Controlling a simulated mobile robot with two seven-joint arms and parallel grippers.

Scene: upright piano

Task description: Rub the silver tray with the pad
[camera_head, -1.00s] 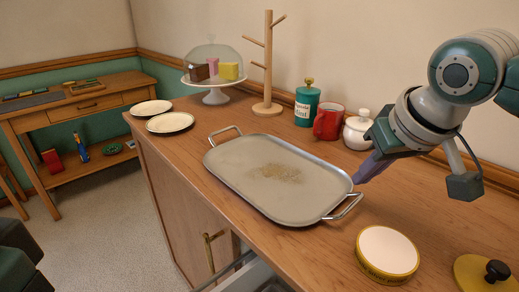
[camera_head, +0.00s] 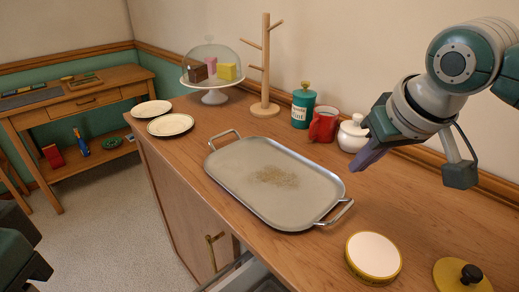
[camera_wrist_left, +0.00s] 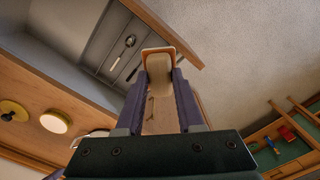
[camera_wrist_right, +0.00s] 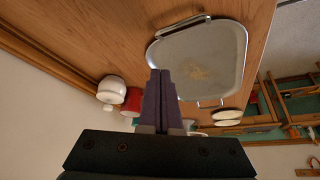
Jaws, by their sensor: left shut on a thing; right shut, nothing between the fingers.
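The silver tray (camera_head: 235,174) lies flat on the wooden counter, with a brownish tarnish patch (camera_head: 277,176) near its middle. It also shows in the right wrist view (camera_wrist_right: 220,45). My right gripper (camera_head: 362,163) is shut and empty, above the counter to the right of the tray. Its purple fingertips show in the right wrist view (camera_wrist_right: 158,78). My left gripper (camera_wrist_left: 160,70) is shut on a pale thing with tan edges (camera_wrist_left: 157,64), near the open drawer. Whether this thing is the pad is unclear. The left gripper is out of the head view.
An open drawer (camera_wrist_left: 105,50) holds a spoon (camera_wrist_left: 124,48). A yellow tin with a white top (camera_head: 373,255) and a yellow disc with a black knob (camera_head: 455,277) are near the front right. A white jar (camera_head: 352,137), red mug (camera_head: 323,126) and green canister (camera_head: 303,108) stand behind the tray.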

